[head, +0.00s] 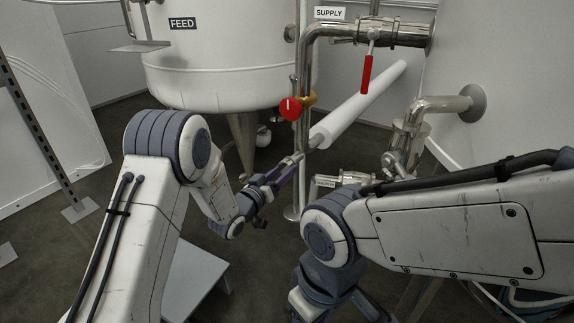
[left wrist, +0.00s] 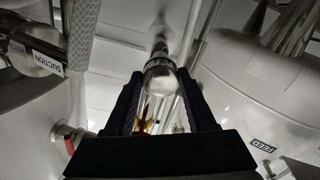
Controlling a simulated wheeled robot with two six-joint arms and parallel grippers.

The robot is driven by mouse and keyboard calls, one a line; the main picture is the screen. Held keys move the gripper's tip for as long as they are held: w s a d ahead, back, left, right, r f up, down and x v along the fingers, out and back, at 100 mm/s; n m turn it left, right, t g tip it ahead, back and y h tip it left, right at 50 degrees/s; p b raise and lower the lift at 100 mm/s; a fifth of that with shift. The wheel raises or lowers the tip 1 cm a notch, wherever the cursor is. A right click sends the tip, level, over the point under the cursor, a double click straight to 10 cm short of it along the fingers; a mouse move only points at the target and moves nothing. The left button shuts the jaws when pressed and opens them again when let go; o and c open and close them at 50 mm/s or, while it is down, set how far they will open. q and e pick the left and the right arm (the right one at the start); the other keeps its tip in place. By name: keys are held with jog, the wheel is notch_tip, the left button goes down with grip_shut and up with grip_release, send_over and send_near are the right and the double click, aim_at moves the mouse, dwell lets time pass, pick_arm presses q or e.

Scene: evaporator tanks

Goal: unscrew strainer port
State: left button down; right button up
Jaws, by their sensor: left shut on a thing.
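My left gripper (head: 296,158) reaches up and right to the slim upright steel pipe (head: 300,110) in the head view. In the left wrist view its dark fingers (left wrist: 163,98) are shut on a shiny metal piece with a rounded end (left wrist: 160,78). I cannot tell for sure whether this piece is the strainer port; no label shows on it. My right gripper (head: 345,307) is only partly seen at the bottom of the head view, below its arm, and its jaws cannot be made out.
A white tank marked FEED (head: 220,60) stands behind. A pipe marked SUPPLY (head: 350,32) has a red lever (head: 367,74). A red round handle (head: 291,108) and a white cylinder (head: 360,104) are near the left gripper. A labelled steel fitting (head: 345,179) lies right of it.

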pick_arm(q)
jog(key=c, duration=0.5)
grip_release()
jog(key=shift+a+f, duration=0.2)
jog(key=shift+f, duration=0.05)
jog(key=shift+r, duration=0.1)
jog(key=shift+d, duration=0.1)
